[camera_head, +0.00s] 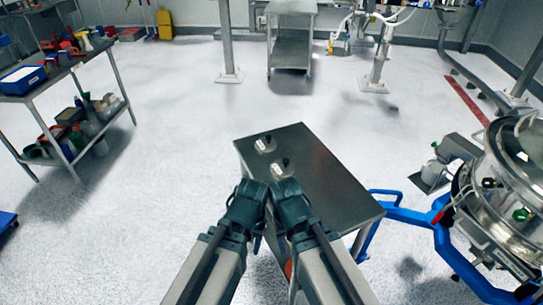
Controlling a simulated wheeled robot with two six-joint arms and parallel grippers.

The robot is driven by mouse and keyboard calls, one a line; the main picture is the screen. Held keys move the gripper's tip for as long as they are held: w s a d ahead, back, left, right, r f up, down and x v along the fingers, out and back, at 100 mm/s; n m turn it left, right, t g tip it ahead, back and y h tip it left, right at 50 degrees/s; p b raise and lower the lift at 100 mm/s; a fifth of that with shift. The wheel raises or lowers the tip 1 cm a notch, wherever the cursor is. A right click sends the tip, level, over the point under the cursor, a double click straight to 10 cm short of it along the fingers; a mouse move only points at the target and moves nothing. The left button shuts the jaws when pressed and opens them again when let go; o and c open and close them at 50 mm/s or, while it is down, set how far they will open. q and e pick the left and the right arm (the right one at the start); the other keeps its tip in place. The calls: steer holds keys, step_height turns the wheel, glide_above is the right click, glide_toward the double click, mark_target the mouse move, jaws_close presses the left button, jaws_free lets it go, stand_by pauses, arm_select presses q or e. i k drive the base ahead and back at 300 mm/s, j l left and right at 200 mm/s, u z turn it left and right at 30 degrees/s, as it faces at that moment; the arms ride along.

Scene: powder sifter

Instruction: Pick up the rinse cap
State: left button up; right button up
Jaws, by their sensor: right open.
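Two small silver caps with dark knobs sit on the steel table (325,180). The farther cap (264,145) is near the table's far left corner. The nearer cap (281,170) is just beyond my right gripper. I cannot tell which one is the rinse cap. My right gripper (284,186) is open over the table's left part, close to the nearer cap; contact cannot be judged. My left gripper (251,190) is beside it at the table's left edge, and its fingers are too unclear to tell their state.
A blue-framed steel sifter machine (500,190) stands at the right, its blue frame close to the table. A shelf table (95,60) with a blue bin (22,79) and several containers stands at the left.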

mark_target(267, 144)
steer(key=i+j, duration=0.2)
steer(key=i+j+z, duration=0.15)
steer(key=j, duration=0.3)
steer(key=i+j, duration=0.2)
steer(key=i+j+z, duration=0.1)
steer(key=j, duration=0.35)
steer(key=i+j+z, duration=0.1)
steer(key=i+j, duration=0.15)
steer(key=j, duration=0.15)
